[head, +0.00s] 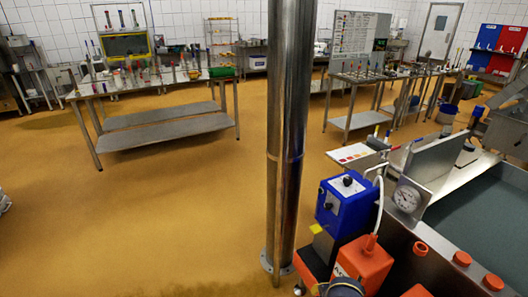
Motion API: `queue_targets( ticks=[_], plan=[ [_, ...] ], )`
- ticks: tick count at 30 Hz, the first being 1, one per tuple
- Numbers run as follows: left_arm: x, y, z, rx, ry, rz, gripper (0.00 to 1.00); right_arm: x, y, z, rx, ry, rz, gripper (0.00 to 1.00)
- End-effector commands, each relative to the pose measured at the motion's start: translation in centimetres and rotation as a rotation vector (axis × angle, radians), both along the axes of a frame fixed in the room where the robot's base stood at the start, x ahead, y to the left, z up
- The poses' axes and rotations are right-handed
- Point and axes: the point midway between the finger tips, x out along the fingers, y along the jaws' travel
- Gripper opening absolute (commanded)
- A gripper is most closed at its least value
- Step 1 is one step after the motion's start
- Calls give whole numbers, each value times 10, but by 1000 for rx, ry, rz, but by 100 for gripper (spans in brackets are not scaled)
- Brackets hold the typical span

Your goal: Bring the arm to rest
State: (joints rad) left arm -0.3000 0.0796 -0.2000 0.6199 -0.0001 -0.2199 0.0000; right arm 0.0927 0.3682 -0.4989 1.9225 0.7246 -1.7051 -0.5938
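Neither of my grippers shows in the head view, and no arm can be made out with certainty. A small pale grey shape (4,203) is cut off at the left edge; I cannot tell what it is. No cheese moulds can be picked out at this distance.
A steel column (287,130) stands floor to ceiling in the middle. A blue box (346,203), red-orange units (365,262) and a liquid-filled vat (485,222) crowd the right front. Steel tables (160,134) stand farther back. The yellow-brown floor (150,230) at left front is clear.

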Motion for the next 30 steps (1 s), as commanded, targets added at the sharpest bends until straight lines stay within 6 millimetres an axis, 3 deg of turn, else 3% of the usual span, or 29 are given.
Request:
queue_targets(
  ticks=[1, 5, 15, 30],
  plan=[
    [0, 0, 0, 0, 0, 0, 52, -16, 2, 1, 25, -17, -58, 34],
    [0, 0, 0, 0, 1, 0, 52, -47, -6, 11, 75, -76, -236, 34],
    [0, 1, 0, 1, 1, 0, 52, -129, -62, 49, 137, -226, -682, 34],
    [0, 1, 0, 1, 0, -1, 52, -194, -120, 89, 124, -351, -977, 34]
  ],
)
